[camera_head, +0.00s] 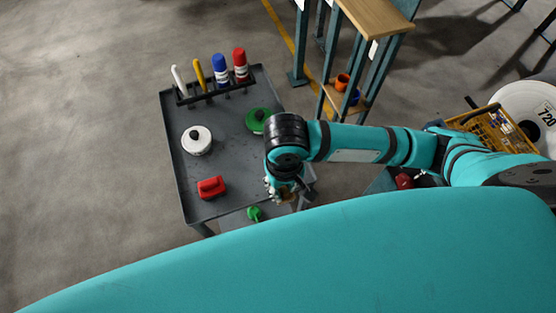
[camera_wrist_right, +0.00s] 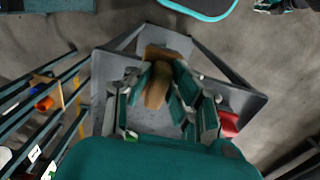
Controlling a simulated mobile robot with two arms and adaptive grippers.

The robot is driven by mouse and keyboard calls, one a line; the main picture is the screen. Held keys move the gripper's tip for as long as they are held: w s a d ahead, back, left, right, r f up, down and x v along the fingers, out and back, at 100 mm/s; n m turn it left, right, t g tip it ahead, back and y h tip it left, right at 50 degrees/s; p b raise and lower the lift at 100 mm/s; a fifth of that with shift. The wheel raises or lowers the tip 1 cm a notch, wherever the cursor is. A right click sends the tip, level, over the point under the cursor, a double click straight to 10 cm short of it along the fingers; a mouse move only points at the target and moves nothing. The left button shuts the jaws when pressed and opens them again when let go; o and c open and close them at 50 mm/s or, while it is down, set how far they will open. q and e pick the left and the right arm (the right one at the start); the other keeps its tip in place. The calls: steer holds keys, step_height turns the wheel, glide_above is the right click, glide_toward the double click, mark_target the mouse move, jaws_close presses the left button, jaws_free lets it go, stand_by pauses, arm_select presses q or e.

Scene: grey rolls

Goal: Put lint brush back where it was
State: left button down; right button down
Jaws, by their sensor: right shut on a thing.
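My right gripper (camera_head: 284,192) is at the front right corner of the grey cart (camera_head: 228,165), pointing down. In the right wrist view, its fingers (camera_wrist_right: 157,98) are shut on a brown, wood-coloured thing (camera_wrist_right: 157,84), which looks like the lint brush. It lies between the fingers, and a wider brown part shows at its far end. In the head view the gripper and arm hide most of it. My left gripper is not in view.
On the cart are a rack (camera_head: 219,90) with several upright tools, a white round container (camera_head: 196,141), a green round one (camera_head: 258,120) and a red item (camera_head: 211,187). A small green item (camera_head: 254,213) lies lower. A shelf stand (camera_head: 366,60) is behind.

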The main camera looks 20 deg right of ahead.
steer(key=w, duration=0.2)
steer(key=w+d, duration=0.1)
steer(key=w, duration=0.5)
steer(key=shift+w+d+f, duration=0.15)
steer(key=shift+d+f, duration=0.1)
steer(key=shift+f, duration=0.1)
steer(key=shift+f+p, duration=0.3)
steer(key=shift+f, duration=1.5)
steer(key=c, duration=1.2)
jaws_free()
steer(key=shift+f, duration=0.1)
step_height(320, 180, up, 12)
steer(key=shift+w+r, duration=0.1)
steer(key=shift+r, duration=0.05)
